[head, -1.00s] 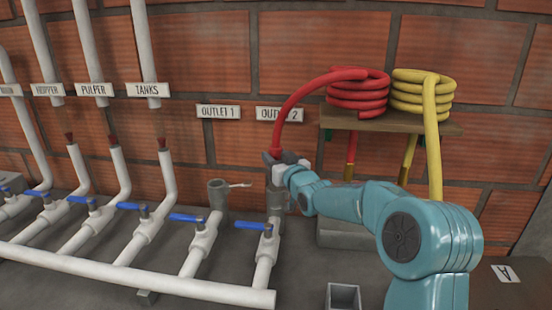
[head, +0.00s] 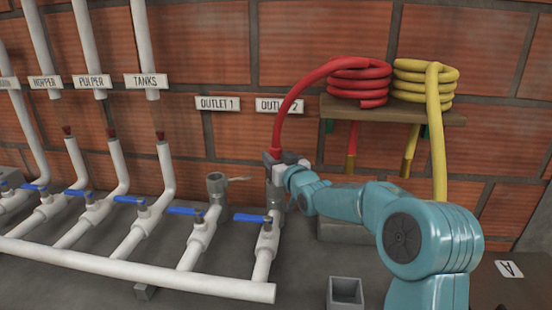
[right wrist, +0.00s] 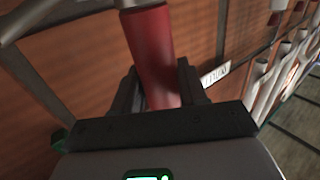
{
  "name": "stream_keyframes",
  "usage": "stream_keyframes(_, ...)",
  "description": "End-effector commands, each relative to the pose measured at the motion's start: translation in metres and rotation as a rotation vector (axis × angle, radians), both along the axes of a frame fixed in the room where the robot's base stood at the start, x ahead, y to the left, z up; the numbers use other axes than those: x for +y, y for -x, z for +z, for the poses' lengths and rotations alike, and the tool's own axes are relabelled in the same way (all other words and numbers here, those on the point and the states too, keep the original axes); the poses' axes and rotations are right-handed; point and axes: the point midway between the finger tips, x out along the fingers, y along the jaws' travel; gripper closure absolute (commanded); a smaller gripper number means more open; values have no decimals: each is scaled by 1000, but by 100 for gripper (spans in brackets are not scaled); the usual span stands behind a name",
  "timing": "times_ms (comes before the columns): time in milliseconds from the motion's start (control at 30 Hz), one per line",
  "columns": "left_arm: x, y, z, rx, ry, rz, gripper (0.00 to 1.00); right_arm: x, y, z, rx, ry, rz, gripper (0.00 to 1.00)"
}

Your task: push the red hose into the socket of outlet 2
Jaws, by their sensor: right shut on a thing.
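The red hose (head: 291,101) arcs from its coil on a shelf down into my right gripper (head: 276,158). My right gripper is shut on the hose near its lower end, directly above the grey outlet 2 socket (head: 274,197). The gripper hides the hose tip and the socket mouth, so I cannot tell whether the hose is inside. In the right wrist view the red hose (right wrist: 152,50) runs between the two dark fingers (right wrist: 158,88). The outlet 2 sign (head: 279,106) is on the wall behind the hose. My left gripper is not in view.
The outlet 1 socket (head: 217,184) stands open to the left, with a small lever. Blue valve handles (head: 253,218) sit on the white pipes. A yellow hose (head: 436,130) hangs from the shelf (head: 400,113) at right. A small grey open box (head: 345,291) stands in front.

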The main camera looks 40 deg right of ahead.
Motion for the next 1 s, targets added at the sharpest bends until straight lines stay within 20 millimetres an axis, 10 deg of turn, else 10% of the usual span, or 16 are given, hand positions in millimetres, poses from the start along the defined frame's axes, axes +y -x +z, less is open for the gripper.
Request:
stream_keyframes(133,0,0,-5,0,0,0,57,0,0,-4,-2,1,0,95)
stream_keyframes(167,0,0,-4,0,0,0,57,0,0,-2,-3,1,0,48)
stream_keyframes(233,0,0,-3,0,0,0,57,0,0,-2,-2,1,0,28)
stream_keyframes(633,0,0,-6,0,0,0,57,3,9,-4,0,0,-1,28)
stream_keyframes(1000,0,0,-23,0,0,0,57,30,96,-3,-2,3,-3,28)
